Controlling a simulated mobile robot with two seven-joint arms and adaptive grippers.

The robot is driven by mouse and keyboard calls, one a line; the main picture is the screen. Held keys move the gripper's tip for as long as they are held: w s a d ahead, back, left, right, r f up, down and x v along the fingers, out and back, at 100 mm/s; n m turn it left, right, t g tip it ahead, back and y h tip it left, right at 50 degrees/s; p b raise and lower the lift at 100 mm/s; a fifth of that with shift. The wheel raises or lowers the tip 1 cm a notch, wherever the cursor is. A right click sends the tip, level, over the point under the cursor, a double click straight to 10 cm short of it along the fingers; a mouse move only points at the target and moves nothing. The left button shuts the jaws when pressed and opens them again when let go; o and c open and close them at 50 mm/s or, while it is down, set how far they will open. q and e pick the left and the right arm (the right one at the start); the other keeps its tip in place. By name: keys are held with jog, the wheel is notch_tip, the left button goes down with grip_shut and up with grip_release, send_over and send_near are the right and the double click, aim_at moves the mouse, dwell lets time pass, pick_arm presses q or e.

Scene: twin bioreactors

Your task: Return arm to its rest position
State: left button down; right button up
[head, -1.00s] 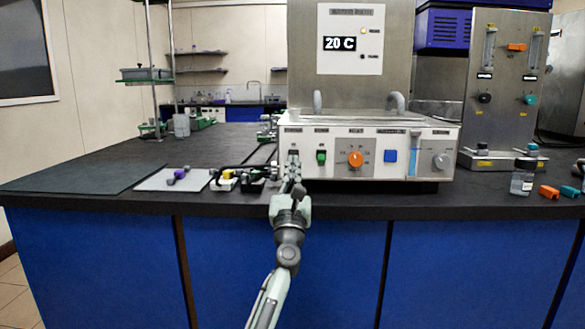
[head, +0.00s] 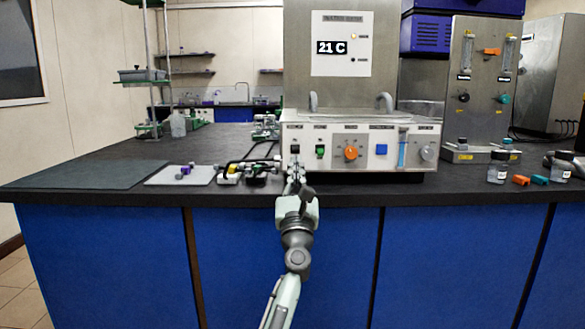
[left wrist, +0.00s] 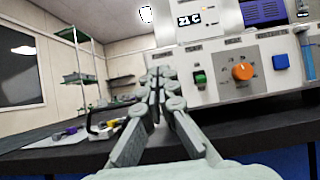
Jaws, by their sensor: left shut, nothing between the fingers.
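My left gripper (head: 296,178) is shut and empty in front of the left end of the control unit (head: 360,128), near the bench's front edge. In the left wrist view the closed fingers (left wrist: 158,85) point at the unit's front panel, left of its green switch (left wrist: 200,78). I cannot tell whether the fingertips touch the panel. The unit's display (head: 332,48) reads 21 C. The panel also bears an orange knob (head: 351,152) and a blue button (head: 381,149). My right gripper is not in view.
The dark bench top (head: 225,140) has a bare mat (head: 80,174) at left and a white tray (head: 170,180) with small purple and grey pieces. Clamps and cables (head: 250,170) lie left of the unit. Bottles (head: 498,168) and coloured clips (head: 521,180) stand at right.

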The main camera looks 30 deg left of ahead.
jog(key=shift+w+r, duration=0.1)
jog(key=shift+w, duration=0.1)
